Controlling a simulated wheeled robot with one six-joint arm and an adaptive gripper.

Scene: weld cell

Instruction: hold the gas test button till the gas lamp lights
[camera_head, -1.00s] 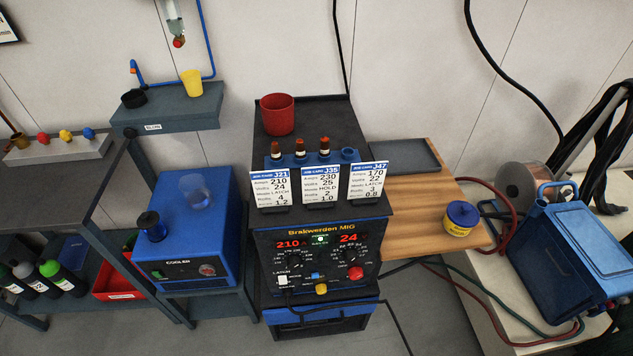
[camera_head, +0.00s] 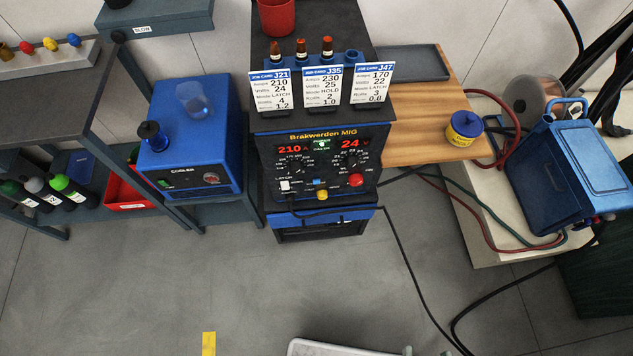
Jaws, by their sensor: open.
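The welder "Brakwerden MIG" (camera_head: 265,205) stands in the middle, its front panel facing me. The panel has red readouts of 210 and 24, two dials, a white switch (camera_head: 285,186), a small blue control (camera_head: 317,182), a yellow button (camera_head: 321,195) and a red knob (camera_head: 356,180). A small green light (camera_head: 321,145) glows between the readouts. The labels are too small to tell which control is the gas test button or which light is the gas lamp. My gripper is not in view, and nothing touches the panel.
Job cards J21 (camera_head: 269,92), J35 (camera_head: 322,88) and J47 (camera_head: 373,85) stand on the welder. A blue cooler (camera_head: 190,125) is left; a wooden board (camera_head: 410,130) with a yellow-blue tin (camera_head: 464,128) is right. A black cable (camera_head: 405,260) crosses the floor. Floor before the welder is mostly clear.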

